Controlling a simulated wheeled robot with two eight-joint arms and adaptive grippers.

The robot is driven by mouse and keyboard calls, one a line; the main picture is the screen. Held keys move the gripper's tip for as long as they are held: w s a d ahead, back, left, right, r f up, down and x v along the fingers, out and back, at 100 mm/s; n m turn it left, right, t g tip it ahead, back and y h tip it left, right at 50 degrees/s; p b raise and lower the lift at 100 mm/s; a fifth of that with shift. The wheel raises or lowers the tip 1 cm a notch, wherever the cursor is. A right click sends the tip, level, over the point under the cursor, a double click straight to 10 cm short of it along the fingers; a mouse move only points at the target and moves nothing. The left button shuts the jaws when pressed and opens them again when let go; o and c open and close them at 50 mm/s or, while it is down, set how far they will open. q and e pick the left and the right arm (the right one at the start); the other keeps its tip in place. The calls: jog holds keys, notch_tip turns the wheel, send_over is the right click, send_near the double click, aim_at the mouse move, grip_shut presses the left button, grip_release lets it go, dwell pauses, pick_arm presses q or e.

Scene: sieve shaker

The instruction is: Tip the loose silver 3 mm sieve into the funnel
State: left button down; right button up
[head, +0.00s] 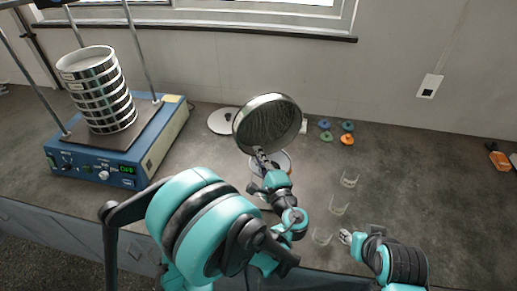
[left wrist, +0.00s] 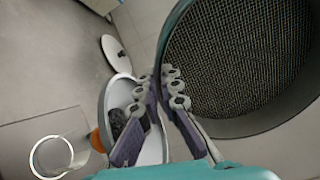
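The silver round sieve (head: 267,122) is up in the air above the bench, tilted steeply, its mesh facing the head camera. My left gripper (head: 261,158) is shut on its lower rim. In the left wrist view the sieve's mesh (left wrist: 235,55) looks bare, and the fingers (left wrist: 165,100) meet at its edge. The white funnel (head: 284,162) is below the sieve, partly hidden by my left gripper. In the left wrist view the funnel (left wrist: 120,92) is behind the fingers, with something dark near it. My right gripper (head: 346,237) is low beside a clear beaker; its finger opening is too small to judge.
A blue shaker (head: 110,158) with a sieve stack (head: 98,90) stands at left. A white round lid (head: 222,121) lies behind the funnel. Several clear beakers (head: 350,180) stand at right, with small coloured pieces (head: 347,139) behind them. The bench at far right is mostly free.

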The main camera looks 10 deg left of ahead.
dwell(0.3)
pick_arm(q)
jog(key=r+g+h+p, duration=0.1)
jog(key=p, duration=0.2)
jog(key=g+h+p, duration=0.1)
jog(key=g+p, duration=0.1)
jog(key=p, duration=0.2)
jog(key=shift+r, duration=0.35)
jog(key=shift+f+g+p, duration=0.1)
jog(key=shift+g+p, duration=0.3)
jog(key=shift+p, duration=0.3)
jog(key=shift+f, duration=0.15)
jog(key=shift+h, duration=0.3)
